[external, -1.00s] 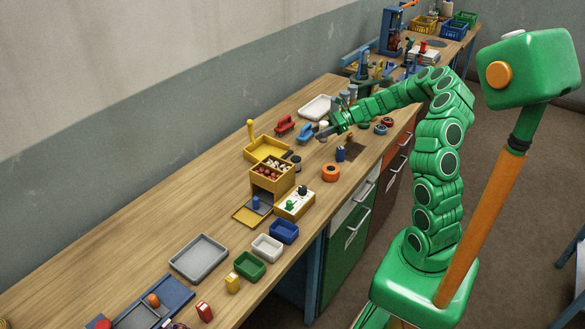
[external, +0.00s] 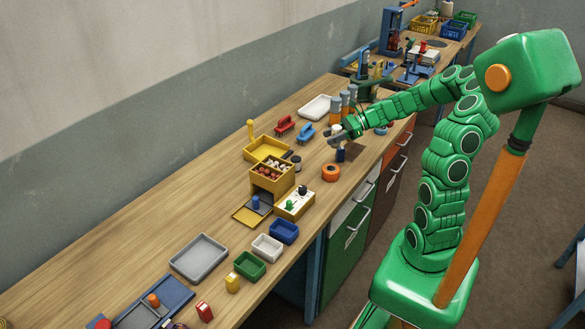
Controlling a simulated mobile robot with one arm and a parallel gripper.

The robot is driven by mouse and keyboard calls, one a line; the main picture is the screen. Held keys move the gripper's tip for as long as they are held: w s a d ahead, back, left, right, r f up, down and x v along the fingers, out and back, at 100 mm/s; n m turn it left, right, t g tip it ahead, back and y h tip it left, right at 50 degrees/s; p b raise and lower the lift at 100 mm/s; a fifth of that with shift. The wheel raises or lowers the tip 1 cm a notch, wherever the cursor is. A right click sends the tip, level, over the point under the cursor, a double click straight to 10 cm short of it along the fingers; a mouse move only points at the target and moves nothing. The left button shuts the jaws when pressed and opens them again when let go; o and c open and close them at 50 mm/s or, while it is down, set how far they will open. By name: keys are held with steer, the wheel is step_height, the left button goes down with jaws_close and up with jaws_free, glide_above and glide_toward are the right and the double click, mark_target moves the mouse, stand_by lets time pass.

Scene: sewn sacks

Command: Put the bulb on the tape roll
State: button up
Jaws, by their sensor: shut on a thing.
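My gripper (external: 336,136) is shut on a small pale thing at its tips, which I take to be the bulb (external: 333,141). It is too small to make out clearly. The gripper holds it above the bench, just above and behind a small dark blue item (external: 340,155). An orange ring, which looks like a tape roll (external: 331,178), lies flat on the bench near the front edge, below the gripper in the picture and apart from it. Nothing is seen on top of it.
A blue ring (external: 381,130) lies partly behind my arm. A red clamp-like thing (external: 284,125) and a blue one (external: 306,131) lie left of the gripper. A yellow box (external: 272,178) and a panel with knobs (external: 295,205) stand nearer.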

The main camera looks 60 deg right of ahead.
steer(key=a, duration=0.2)
glide_above(328, 169)
steer(key=shift+h, duration=0.3)
steer(key=shift+w+f, duration=0.1)
steer(key=shift+f, duration=4.1)
steer(key=shift+f, duration=0.1)
steer(key=o, duration=1.1)
steer(key=shift+c, duration=0.2)
